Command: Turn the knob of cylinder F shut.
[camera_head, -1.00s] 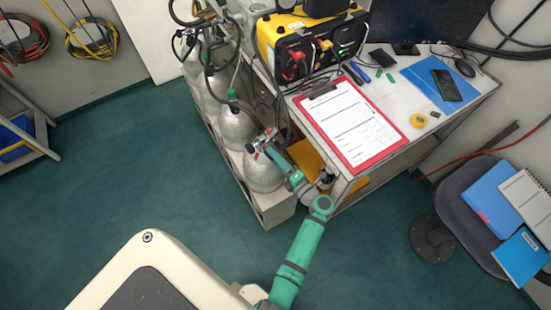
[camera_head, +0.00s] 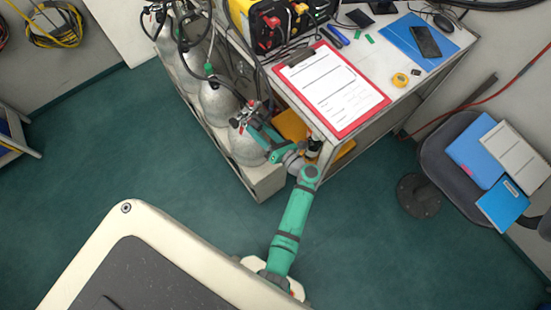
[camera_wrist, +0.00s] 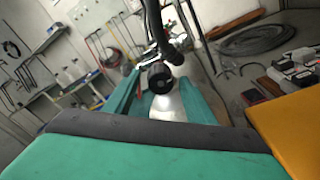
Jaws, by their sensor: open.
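Several silver cylinders stand in a row in a pale rack (camera_head: 222,165). I cannot read any letters on them, so I cannot tell which is F. The nearest cylinder (camera_head: 246,150) has its valve under my gripper (camera_head: 245,118) in the head view, where the arm hides part of it. In the wrist view, my gripper (camera_wrist: 160,80) has its two green fingers apart. A round black knob (camera_wrist: 159,77) appears between them, with a bright silver cylinder top (camera_wrist: 167,107) below. I cannot tell whether the fingers touch the knob.
A bench (camera_head: 352,140) right of the rack carries a red clipboard (camera_head: 345,131) and a yellow-black panel unit (camera_head: 240,15). Black hoses hang over the cylinders. A chair (camera_head: 438,160) with folders stands at right. The green floor left of the rack is clear.

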